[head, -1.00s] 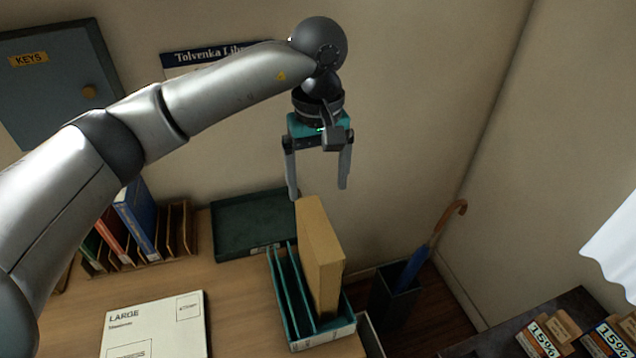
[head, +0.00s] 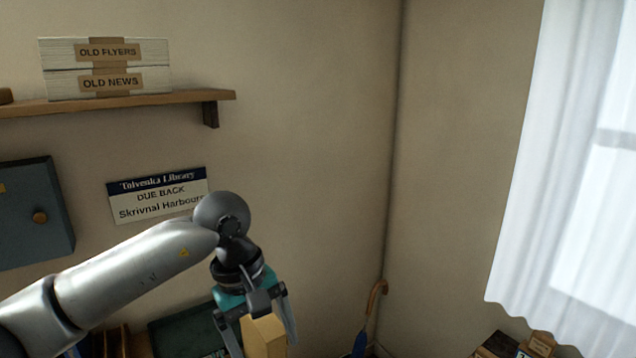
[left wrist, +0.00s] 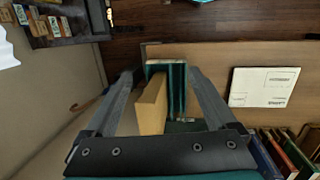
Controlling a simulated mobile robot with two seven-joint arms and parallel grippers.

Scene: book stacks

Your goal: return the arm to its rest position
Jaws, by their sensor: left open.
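My left arm comes in from the left in the head view. Its gripper (head: 262,338) points down, with its fingers spread and nothing held between them. A tan box-like book (head: 264,337) shows behind and between the fingers. In the left wrist view the open gripper (left wrist: 160,74) looks down over the tan book (left wrist: 152,106). The book stands in a teal divided holder (left wrist: 178,92) on the desk, apart from the fingers as far as I can see. My right gripper is in neither view.
A wall shelf (head: 120,103) with boxes is above the arm. A key cabinet (head: 35,215) and a sign (head: 158,195) are on the wall behind. An umbrella (head: 368,325) stands in the corner; a white curtain (head: 560,150) hangs right. The wrist view shows a white parcel (left wrist: 264,87) on the desk.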

